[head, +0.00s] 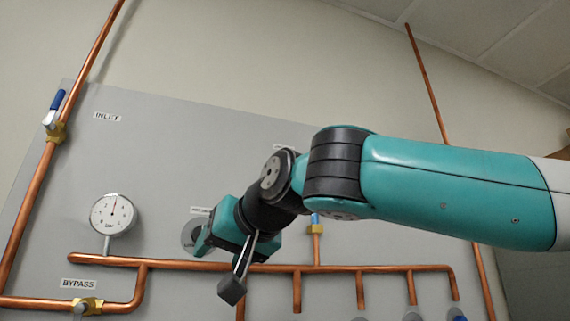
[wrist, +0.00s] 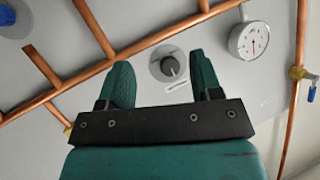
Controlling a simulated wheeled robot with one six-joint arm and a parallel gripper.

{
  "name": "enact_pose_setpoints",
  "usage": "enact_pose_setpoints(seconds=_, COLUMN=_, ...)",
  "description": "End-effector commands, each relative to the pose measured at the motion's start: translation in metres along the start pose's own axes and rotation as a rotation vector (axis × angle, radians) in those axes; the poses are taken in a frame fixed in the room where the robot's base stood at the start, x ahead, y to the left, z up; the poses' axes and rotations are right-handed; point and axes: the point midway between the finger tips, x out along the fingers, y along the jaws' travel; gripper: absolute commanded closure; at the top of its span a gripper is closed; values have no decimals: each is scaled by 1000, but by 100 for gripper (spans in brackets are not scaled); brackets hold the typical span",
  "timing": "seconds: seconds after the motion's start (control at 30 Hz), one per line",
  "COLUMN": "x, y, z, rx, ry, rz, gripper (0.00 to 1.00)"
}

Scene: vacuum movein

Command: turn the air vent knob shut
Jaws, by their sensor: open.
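The air vent knob is a dark round knob (wrist: 170,67) with a light pointer line, set in a grey round plate on the panel. In the wrist view it sits between my gripper's two teal fingers (wrist: 160,60), beyond them, with bare panel visible on both sides. The fingers are spread apart and hold nothing. I cannot tell how far the tips are from the panel. In the head view my gripper (head: 218,242) is in front of the knob's plate (head: 188,236), hiding most of it and the knob itself. A small label beside the knob is too blurred to read.
A white dial gauge (head: 111,215) stands left of the knob in the head view. A copper pipe (head: 170,264) runs below the knob, close to my gripper. The blue-handled inlet valve (head: 55,115) and bypass valve (head: 87,306) are further left.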

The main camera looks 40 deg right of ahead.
Motion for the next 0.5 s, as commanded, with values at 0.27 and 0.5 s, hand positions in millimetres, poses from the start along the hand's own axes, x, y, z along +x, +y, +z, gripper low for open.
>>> enact_pose_setpoints(seconds=0.27, x=-141, y=51, z=-182, rx=591, ry=446, rz=60, gripper=41)
enact_pose_setpoints(seconds=0.5, x=-175, y=78, z=-201, rx=771, ry=525, rz=74, gripper=41)
